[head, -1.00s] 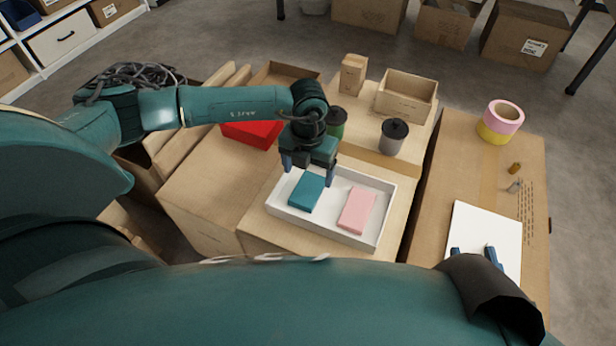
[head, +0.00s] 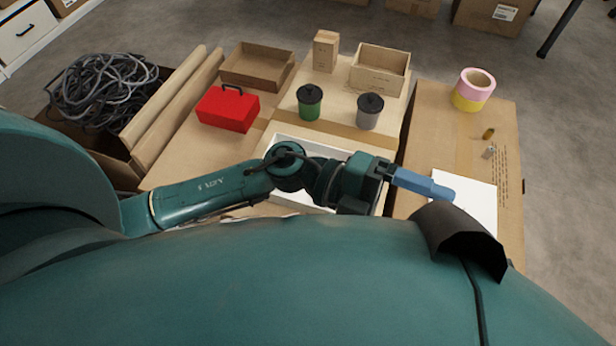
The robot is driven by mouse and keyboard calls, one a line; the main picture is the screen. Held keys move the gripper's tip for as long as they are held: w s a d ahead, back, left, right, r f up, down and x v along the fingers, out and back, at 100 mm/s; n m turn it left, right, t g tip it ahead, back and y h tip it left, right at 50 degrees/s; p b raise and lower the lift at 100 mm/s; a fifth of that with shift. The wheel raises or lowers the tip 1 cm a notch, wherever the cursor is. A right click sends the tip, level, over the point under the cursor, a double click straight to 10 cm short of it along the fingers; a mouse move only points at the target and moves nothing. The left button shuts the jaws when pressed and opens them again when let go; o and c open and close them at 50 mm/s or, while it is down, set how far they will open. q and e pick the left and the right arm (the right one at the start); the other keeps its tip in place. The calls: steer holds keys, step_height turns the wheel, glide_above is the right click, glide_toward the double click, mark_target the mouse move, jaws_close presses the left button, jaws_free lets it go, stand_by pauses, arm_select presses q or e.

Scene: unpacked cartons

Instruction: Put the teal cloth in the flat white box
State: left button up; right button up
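The flat white box (head: 312,147) lies on the cartons in the middle, its far rim showing and much of its inside hidden behind my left arm. The teal cloth is not visible now; the part of the box where it lay earlier is covered by my arm. My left gripper (head: 424,185) points right, beyond the box's right side, with its blue fingers over the white sheet. The fingers overlap from this angle, so I cannot tell whether they are open. My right gripper's fingers do not show; only a dark part of that arm is visible.
Behind the box stand a green canister (head: 309,103), a grey canister (head: 369,112) and a red case (head: 228,109). Open cartons stand further back. On the right carton are a white sheet (head: 474,198), tape rolls (head: 474,90) and two small pieces. A cable-filled carton (head: 105,95) is left.

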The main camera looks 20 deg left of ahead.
arm_select(q)
steer(key=w+a+r+n+t+y, duration=0.1)
steer(key=w+a+r+n+t, duration=0.15)
steer(key=n+t, duration=0.65)
steer(key=w+a+r+n+t+y, duration=0.15)
steer(key=a+n+t, duration=0.25)
steer(key=n+t, duration=0.4)
steer(key=s+a+f+n+y, duration=0.1)
steer(key=a+f+n+y, duration=0.8)
steer(key=f+n+y, duration=0.1)
steer(key=shift+a+n, duration=0.35)
steer(key=shift+n, duration=0.05)
